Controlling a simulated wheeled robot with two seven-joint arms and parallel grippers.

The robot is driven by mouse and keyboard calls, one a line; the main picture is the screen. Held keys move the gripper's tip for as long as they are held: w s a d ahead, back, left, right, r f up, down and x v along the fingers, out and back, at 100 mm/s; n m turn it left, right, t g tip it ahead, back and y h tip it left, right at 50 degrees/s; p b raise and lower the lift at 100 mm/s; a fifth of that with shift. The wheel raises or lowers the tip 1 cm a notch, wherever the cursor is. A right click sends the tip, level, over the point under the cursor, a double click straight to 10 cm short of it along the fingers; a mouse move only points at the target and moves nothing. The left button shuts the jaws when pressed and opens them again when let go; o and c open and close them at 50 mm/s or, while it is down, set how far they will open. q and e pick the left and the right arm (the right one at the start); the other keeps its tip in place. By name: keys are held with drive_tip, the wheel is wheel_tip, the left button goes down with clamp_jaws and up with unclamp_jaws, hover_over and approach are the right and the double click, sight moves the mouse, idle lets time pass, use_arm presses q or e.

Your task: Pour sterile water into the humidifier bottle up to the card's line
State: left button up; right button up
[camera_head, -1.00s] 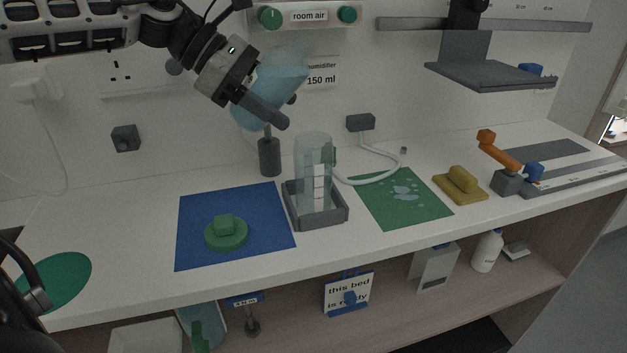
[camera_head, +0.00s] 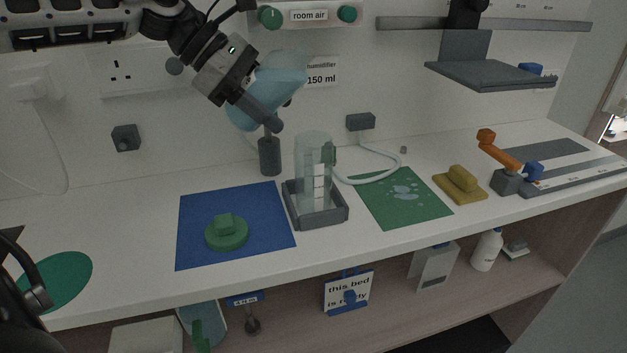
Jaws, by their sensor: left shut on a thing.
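My left gripper (camera_head: 262,112) is shut on a translucent blue bottle (camera_head: 284,72), held tilted in the air behind and up-left of the humidifier bottle. The humidifier bottle (camera_head: 314,150) is a clear upright cylinder with pale marks on its side. It stands open-topped in a grey square holder (camera_head: 330,218) on the counter. I cannot tell its water level, and no stream shows between the bottles. The card (camera_head: 322,74) on the wall reads "humidifier 150 ml". A green lid (camera_head: 226,234) with a square knob lies on the blue mat (camera_head: 190,258).
A dark post (camera_head: 269,158) stands behind the holder. To the right are a white tube (camera_head: 375,180), a green mat with wet-looking patches (camera_head: 420,212), a yellow block (camera_head: 460,187) and an orange-handled fixture (camera_head: 502,150). A grey wall shelf (camera_head: 490,76) hangs at upper right.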

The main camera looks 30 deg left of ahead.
use_arm(q)
drive_tip(key=shift+s+a+f+g+y, duration=0.15)
drive_tip(key=shift+a+f+g+y, duration=0.25)
drive_tip(key=shift+y, duration=0.4)
drive_tip(key=shift+a, duration=0.15)
idle(0.5)
drive_tip(key=shift+s+y, duration=0.1)
drive_tip(key=shift+y, duration=0.2)
drive_tip(key=shift+a+f+y, duration=0.3)
drive_tip(key=shift+y, duration=0.2)
idle(0.3)
drive_tip(key=shift+s+g, duration=0.1)
drive_tip(key=shift+g, duration=0.2)
drive_tip(key=shift+a+f+y, duration=0.1)
drive_tip(key=shift+y, duration=0.2)
drive_tip(key=shift+a+f, duration=0.15)
drive_tip(key=shift+f+m+y, duration=0.1)
drive_tip(key=shift+m+y, duration=0.2)
drive_tip(key=shift+y, duration=0.2)
